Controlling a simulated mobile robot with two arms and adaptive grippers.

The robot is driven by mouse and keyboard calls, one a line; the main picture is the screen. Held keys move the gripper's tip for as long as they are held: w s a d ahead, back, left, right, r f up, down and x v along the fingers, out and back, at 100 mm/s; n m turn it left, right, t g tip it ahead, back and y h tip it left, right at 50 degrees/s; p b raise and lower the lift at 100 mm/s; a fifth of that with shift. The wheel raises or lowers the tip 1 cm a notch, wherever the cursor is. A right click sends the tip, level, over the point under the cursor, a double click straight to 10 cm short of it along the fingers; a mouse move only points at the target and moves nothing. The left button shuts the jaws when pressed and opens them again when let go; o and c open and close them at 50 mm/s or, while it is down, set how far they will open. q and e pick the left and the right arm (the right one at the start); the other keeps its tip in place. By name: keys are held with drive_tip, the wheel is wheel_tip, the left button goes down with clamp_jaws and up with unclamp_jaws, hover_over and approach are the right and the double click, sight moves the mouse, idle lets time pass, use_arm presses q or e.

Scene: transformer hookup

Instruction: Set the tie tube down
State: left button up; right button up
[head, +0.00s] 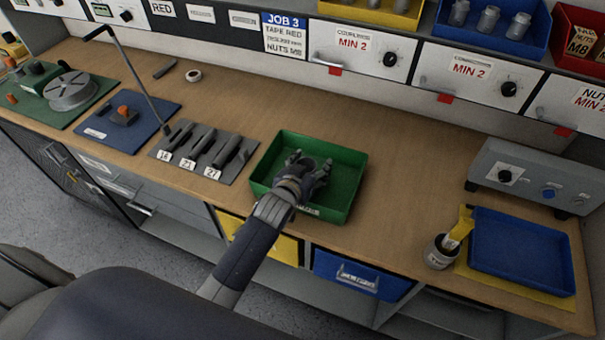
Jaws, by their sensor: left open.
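My left gripper (310,166) is over the green tray (347,184), coming in from the front edge, with its fingers spread. A small dark grey round shape shows between the fingers; I cannot tell whether it is the tie tube or part of the gripper. The gripper hides part of the tray floor; the rest of the floor looks bare. I cannot pick out the tie tube for certain anywhere. My right gripper is not in view.
A grey holder (163,155) with several dark tools stands left of the tray. A small cup (437,258) with a yellow item stands beside a blue tray (519,251) at the right. The bench between the green tray and the cup is clear.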

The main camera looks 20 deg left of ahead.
use_arm(q)
drive_tip(key=b+v, duration=0.1)
drive_tip(key=v, duration=1)
drive_tip(key=shift+s+r, duration=0.1)
drive_tip(key=shift+s, duration=0.1)
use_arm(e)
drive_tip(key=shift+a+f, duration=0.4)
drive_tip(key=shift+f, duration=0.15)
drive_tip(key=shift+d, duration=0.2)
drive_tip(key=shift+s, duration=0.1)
